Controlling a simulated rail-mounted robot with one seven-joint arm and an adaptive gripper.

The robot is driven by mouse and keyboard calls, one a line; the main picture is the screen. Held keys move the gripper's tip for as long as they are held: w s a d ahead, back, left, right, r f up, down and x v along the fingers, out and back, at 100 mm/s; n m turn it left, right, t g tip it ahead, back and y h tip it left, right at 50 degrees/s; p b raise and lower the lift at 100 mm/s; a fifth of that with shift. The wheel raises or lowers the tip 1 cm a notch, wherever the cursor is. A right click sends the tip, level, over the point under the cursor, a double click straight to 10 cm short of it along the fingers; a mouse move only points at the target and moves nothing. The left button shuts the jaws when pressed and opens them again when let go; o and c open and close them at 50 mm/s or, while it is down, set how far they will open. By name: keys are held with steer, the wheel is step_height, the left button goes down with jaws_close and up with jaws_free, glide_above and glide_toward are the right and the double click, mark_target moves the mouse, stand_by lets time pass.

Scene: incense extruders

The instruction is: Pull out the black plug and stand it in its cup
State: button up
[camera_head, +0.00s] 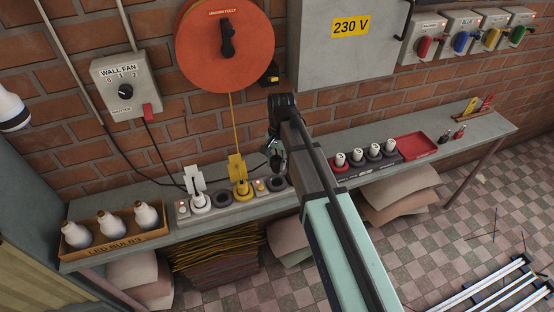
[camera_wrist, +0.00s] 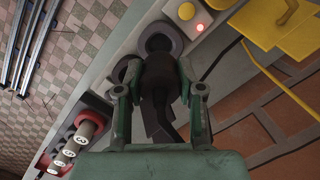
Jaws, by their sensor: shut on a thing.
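The black plug (camera_wrist: 158,82) is between the fingers of my gripper (camera_wrist: 158,92) in the wrist view. My gripper is shut on it. The plug's far end lines up with a dark round socket (camera_wrist: 176,38) on the pale socket strip; I cannot tell whether it is still seated. In the head view my gripper (camera_head: 277,157) is above the right end of the socket strip (camera_head: 222,211), and the plug is hard to make out there. I cannot make out a cup for the plug in either view.
A yellow plug (camera_head: 239,172) and a white plug (camera_head: 196,186) stand in the strip left of my gripper. Right of my arm are a dark rack (camera_head: 345,177) of several white-topped cylinders and a red tray (camera_head: 415,146). A bulb box (camera_head: 110,246) is at the left.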

mark_target(277, 170)
steer(key=shift+f+b, duration=1.55)
steer(key=shift+f, duration=0.9)
steer(key=shift+p, duration=0.4)
steer(key=shift+f+b, duration=0.5)
steer(key=shift+f, duration=1)
steer(key=o, duration=1.2)
steer(key=shift+o, duration=0.2)
steer(key=shift+r, duration=0.1)
